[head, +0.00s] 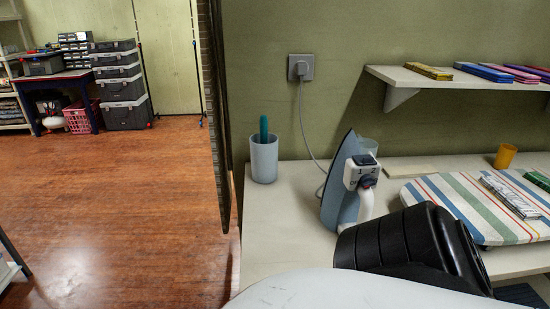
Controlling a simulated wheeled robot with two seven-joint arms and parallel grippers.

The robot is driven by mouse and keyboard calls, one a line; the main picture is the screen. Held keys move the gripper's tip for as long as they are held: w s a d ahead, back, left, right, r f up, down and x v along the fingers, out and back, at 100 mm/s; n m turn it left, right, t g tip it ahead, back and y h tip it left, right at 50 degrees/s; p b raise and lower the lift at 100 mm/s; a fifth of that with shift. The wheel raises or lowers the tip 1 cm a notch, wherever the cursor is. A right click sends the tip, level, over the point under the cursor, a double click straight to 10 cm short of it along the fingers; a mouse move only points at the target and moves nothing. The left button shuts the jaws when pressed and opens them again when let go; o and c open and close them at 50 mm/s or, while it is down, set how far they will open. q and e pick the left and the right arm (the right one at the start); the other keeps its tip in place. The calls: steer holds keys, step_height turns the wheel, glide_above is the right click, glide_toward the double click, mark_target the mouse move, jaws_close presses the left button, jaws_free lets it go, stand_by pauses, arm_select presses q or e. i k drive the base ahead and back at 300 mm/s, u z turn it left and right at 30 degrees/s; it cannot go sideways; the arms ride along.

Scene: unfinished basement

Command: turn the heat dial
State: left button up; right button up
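A blue-grey iron (340,190) stands upright on its heel on the pale worktop, its pointed tip up. A black and white link of my own arm crosses the bottom of the view and covers the worktop in front of the iron. Neither gripper's fingers can be seen.
A pale cup (264,160) holding a teal item stands left of the iron. A cord runs up to a wall socket (301,68). A striped ironing pad (470,205), an orange cup (505,156) and a wall shelf (440,84) are at right. Wooden floor lies open at left.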

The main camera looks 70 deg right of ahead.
mark_target(366, 180)
steer(key=i, duration=1.55)
steer(key=z, duration=4.05)
steer(key=i, duration=0.5)
steer(key=u, duration=0.05)
